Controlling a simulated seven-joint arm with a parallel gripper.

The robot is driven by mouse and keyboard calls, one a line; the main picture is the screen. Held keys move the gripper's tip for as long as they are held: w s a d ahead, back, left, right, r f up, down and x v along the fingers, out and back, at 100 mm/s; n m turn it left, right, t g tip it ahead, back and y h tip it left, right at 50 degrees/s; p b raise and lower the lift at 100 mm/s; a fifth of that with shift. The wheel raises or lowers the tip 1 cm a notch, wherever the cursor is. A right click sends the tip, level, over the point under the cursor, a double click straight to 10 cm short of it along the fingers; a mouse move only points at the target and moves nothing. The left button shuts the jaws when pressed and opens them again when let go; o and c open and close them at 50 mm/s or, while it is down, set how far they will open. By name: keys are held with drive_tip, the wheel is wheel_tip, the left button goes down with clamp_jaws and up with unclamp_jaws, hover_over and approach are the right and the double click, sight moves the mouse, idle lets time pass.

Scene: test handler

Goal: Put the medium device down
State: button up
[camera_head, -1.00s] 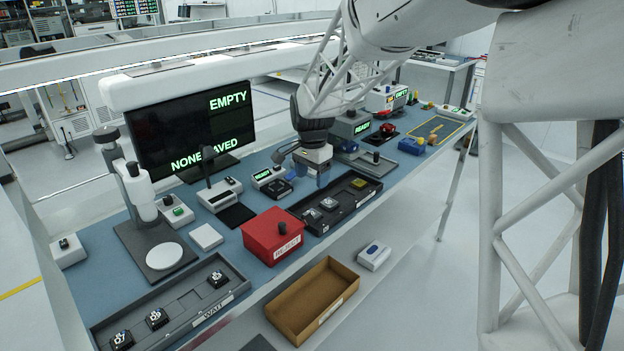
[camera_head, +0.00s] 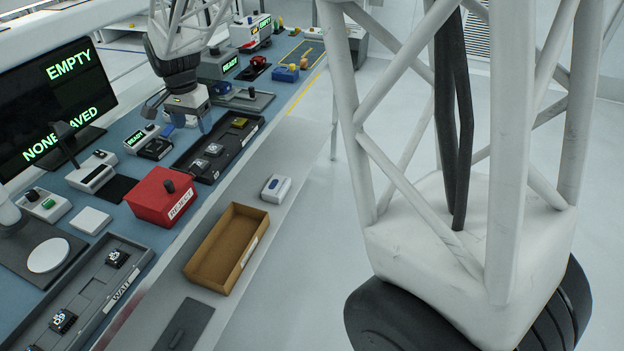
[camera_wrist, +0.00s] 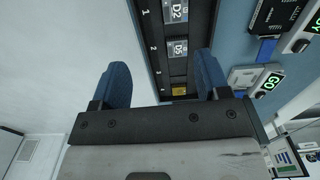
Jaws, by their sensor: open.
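My gripper (camera_head: 186,126) is open, its two blue fingers apart, over the bench by the dark numbered tray (camera_head: 187,160). In the wrist view nothing shows held between the fingers (camera_wrist: 163,80). The tray holds a D2 device (camera_wrist: 176,10), a D5 device (camera_wrist: 179,47) and a yellow piece (camera_wrist: 178,90) partly hidden by my gripper. They also show in the head view, the yellow piece (camera_head: 239,122) at the far end. More devices (camera_head: 116,258) lie in the WAIT tray (camera_head: 134,277). I cannot tell which device is the medium one.
A red REJECT box (camera_head: 158,199) stands beside the numbered tray. An open brown bin (camera_head: 222,277) and a white-blue box (camera_head: 276,188) lie on the lower shelf. A screen (camera_head: 60,90) reads EMPTY. A small display (camera_wrist: 265,80) reads GO in the wrist view.

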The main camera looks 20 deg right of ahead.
drive_tip(key=s+d+r+n, duration=0.2)
drive_tip(key=s+d+r, duration=0.3)
drive_tip(key=s, duration=0.4)
drive_tip(key=s+d+n+t, duration=0.1)
drive_tip(key=s+d+n, duration=0.2)
drive_tip(key=s, duration=1.1)
drive_tip(key=s+d+n+t, duration=0.1)
drive_tip(key=s+d+n, duration=0.2)
drive_tip(key=s+d, duration=0.4)
drive_tip(key=s, duration=0.8)
drive_tip(key=shift+s, duration=0.25)
